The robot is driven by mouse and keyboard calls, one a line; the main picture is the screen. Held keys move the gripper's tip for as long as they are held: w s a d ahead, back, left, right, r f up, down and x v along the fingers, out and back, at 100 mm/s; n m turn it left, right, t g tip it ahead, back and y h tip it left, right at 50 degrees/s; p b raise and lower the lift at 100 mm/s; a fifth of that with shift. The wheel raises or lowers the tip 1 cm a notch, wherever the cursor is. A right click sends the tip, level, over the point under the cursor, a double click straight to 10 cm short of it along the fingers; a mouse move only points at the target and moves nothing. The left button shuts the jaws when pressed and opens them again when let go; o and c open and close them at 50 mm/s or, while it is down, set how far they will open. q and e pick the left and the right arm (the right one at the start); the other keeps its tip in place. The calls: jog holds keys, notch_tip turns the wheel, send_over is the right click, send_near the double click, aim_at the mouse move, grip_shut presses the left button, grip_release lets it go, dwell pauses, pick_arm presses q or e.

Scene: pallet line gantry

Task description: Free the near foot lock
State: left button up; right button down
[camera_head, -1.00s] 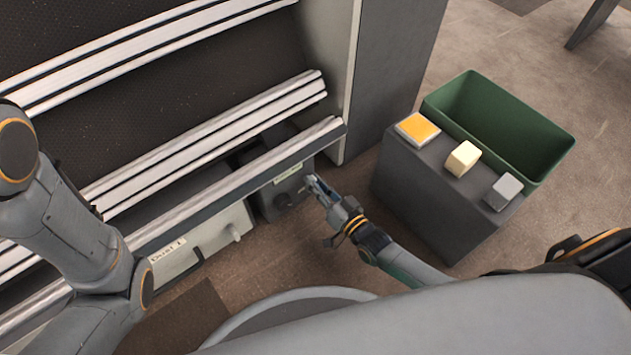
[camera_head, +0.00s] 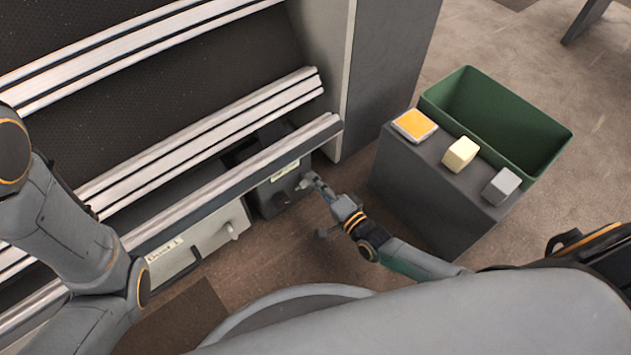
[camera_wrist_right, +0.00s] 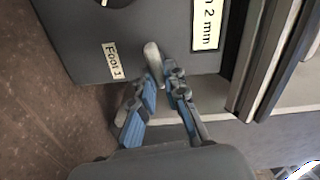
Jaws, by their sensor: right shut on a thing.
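The foot lock is a dark grey box (camera_head: 268,202) low under the front rail, with a pale label on top. In the right wrist view its grey face (camera_wrist_right: 95,30) carries a tag reading "Foot 1" (camera_wrist_right: 113,60) and a short pale lever (camera_wrist_right: 152,58). My right gripper (camera_head: 307,182) is at the box's right side, shut on the lever. In the wrist view its blue-padded fingers (camera_wrist_right: 163,84) stand on either side of the lever's end. My left arm crosses the left edge of the head view; its gripper is not seen.
Metal rails (camera_head: 240,175) run above. At right, a grey stand (camera_head: 415,200) carries orange, cream and grey blocks beside a green bin (camera_head: 545,135).

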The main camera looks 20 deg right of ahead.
jog(key=shift+f+m, duration=0.15)
jog(key=shift+m, duration=0.95)
jog(key=c, duration=1.4)
grip_release()
jog(key=shift+s, duration=0.15)
jog(key=v, duration=1.2)
